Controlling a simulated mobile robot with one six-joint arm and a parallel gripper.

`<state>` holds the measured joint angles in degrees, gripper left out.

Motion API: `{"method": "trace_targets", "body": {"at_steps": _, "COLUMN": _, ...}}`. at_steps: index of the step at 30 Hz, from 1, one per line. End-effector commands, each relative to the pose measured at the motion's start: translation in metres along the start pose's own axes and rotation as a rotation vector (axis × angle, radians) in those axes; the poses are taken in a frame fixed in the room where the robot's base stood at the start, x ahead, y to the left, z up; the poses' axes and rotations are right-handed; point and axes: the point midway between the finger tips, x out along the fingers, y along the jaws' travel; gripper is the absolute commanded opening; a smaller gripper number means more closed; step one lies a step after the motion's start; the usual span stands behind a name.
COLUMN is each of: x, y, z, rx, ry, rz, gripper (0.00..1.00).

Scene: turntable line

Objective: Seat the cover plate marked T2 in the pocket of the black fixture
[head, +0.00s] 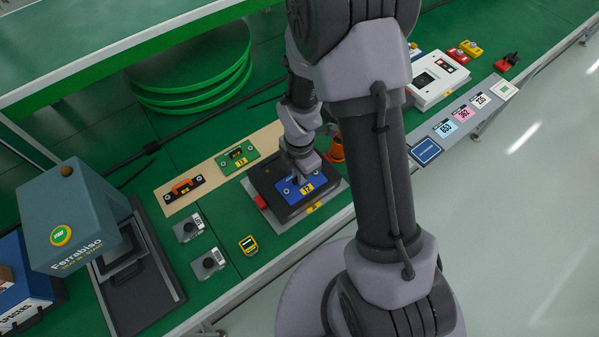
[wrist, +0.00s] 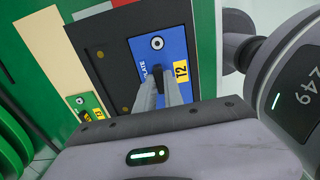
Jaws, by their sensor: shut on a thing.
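The blue cover plate (head: 311,180) has a yellow label that reads T2. It also shows in the wrist view (wrist: 172,48), with a round hole near its far end. The plate is at the black fixture (head: 267,179), over its top face; the fixture's dark top also shows in the wrist view (wrist: 118,65). My gripper (head: 297,180) is above the plate, its two fingers (wrist: 160,88) shut on the dark grip in the plate's middle. The fingers and palm hide part of the plate. I cannot tell whether the plate lies flush in the pocket.
A tan board (head: 211,171) beside the fixture holds a green plate (head: 238,155) and a black plate with an orange handle (head: 187,187). Two grey button boxes (head: 188,229) and a yellow device (head: 249,245) stand in front. A blue-grey press (head: 75,220) stands at left.

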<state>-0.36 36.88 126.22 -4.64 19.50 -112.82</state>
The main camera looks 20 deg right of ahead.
Motion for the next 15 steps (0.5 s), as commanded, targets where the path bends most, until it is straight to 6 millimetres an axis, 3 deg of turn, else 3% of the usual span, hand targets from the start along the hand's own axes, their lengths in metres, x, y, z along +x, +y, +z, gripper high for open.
{"method": "trace_targets", "body": {"at_steps": 8, "x": -0.0002, "y": 0.0001, "z": 0.0, "rx": 0.0, "ry": 0.0, "rz": 0.0, "gripper": 0.0}}
{"method": "trace_targets", "body": {"at_steps": 9, "x": -0.0002, "y": 0.0001, "z": 0.0, "rx": 0.0, "ry": 0.0, "rz": 0.0, "gripper": 0.2}}
{"method": "trace_targets", "body": {"at_steps": 12, "x": -0.0002, "y": 0.0001, "z": 0.0, "rx": 0.0, "ry": 0.0, "rz": 0.0, "gripper": 0.38}}
{"method": "trace_targets", "body": {"at_steps": 15, "x": -0.0002, "y": 0.0001, "z": 0.0, "rx": 0.0, "ry": 0.0, "rz": 0.0, "gripper": 0.38}}
